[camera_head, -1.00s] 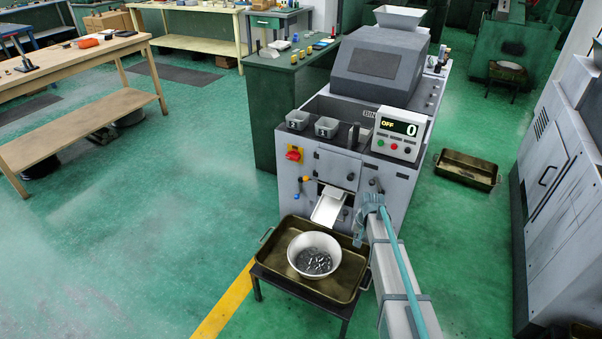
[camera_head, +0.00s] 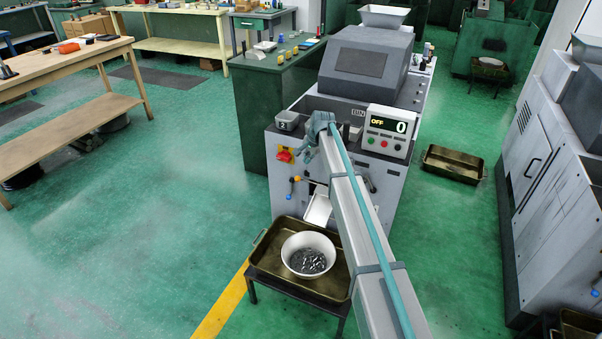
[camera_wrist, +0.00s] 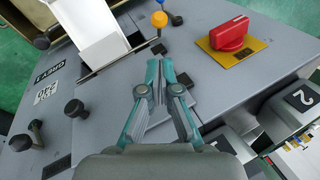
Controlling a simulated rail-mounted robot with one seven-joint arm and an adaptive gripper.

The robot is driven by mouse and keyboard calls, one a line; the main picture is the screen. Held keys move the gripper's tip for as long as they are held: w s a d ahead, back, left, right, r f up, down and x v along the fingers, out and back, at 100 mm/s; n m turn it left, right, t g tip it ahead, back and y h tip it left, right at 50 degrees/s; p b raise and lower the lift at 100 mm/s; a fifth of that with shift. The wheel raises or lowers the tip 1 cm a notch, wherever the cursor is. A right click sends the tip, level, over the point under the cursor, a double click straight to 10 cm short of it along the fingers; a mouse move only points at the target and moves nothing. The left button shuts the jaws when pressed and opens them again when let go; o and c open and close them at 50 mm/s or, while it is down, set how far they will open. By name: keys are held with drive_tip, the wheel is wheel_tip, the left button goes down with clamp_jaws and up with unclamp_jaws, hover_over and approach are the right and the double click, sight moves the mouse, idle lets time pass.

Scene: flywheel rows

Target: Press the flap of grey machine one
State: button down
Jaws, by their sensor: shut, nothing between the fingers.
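Grey machine one (camera_head: 357,140) stands in the middle of the head view, its display reading OFF and 0. Its front panel (camera_wrist: 105,85) fills much of the wrist view, with an upside-down GREY 1 label. A white chute (camera_wrist: 88,28) juts from the front; it also shows in the head view (camera_head: 317,207). I cannot tell for certain which part is the flap. My gripper (camera_wrist: 160,62) is shut and empty, its teal fingers over the front panel, between the chute and the red rotary switch (camera_wrist: 230,34). Contact cannot be told. My arm hides part of the front in the head view.
A yellow-knobbed lever (camera_wrist: 159,19) is close to my fingertips. Black knobs (camera_wrist: 73,107) stick out from the panel. A white bowl of metal parts (camera_head: 308,255) sits in a brass tray (camera_head: 262,262) below the chute. Another grey machine (camera_head: 560,180) stands at the right.

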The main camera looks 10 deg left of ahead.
drive_tip(key=p+x, duration=0.1)
drive_tip(key=x, duration=0.9)
drive_tip(key=shift+p, duration=0.3)
drive_tip(key=shift+s+d, duration=0.1)
drive_tip(key=shift+s, duration=0.05)
